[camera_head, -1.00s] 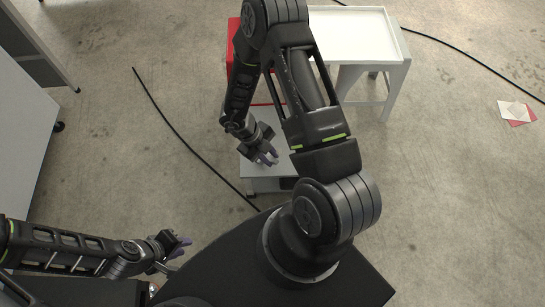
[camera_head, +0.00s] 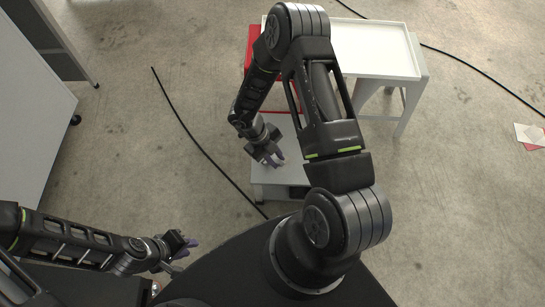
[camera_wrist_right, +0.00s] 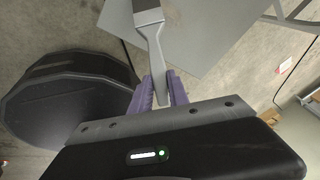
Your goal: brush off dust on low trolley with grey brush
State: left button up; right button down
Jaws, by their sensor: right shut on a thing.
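The low trolley (camera_head: 270,186) is a small grey platform in front of my base in the head view, partly hidden by my right arm and gripper. My right gripper (camera_head: 277,161) is over its top; height above it is unclear. In the right wrist view its purple fingers (camera_wrist_right: 162,92) are shut on the handle of the grey brush (camera_wrist_right: 150,27). No dust can be made out. My left gripper (camera_head: 184,250) is at the lower left, apart from the trolley; its finger gap is unclear.
A white-topped table (camera_head: 375,45) stands behind the trolley, with a red object (camera_head: 253,50) beside it. Black cables (camera_head: 190,135) lie on the concrete floor. A grey cabinet (camera_head: 30,120) is at left. White and red sheets (camera_head: 530,133) lie at far right.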

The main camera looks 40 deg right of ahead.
jog(key=shift+s+d+f, duration=0.1)
jog(key=shift+s+d, duration=0.8)
jog(key=shift+d, duration=0.15)
jog(key=shift+p, duration=0.3)
jog(key=shift+s+d+p, duration=0.3)
jog(key=shift+s+d, duration=0.25)
jog(key=shift+d, duration=0.2)
jog(key=shift+s+d+p, duration=0.25)
jog(key=shift+s+d, duration=0.3)
jog(key=shift+d, duration=0.15)
jog(key=shift+s+d, duration=0.55)
jog(key=shift+d, duration=0.2)
jog(key=shift+s+d, duration=0.55)
jog(key=shift+d, duration=0.2)
jog(key=shift+p, duration=0.3)
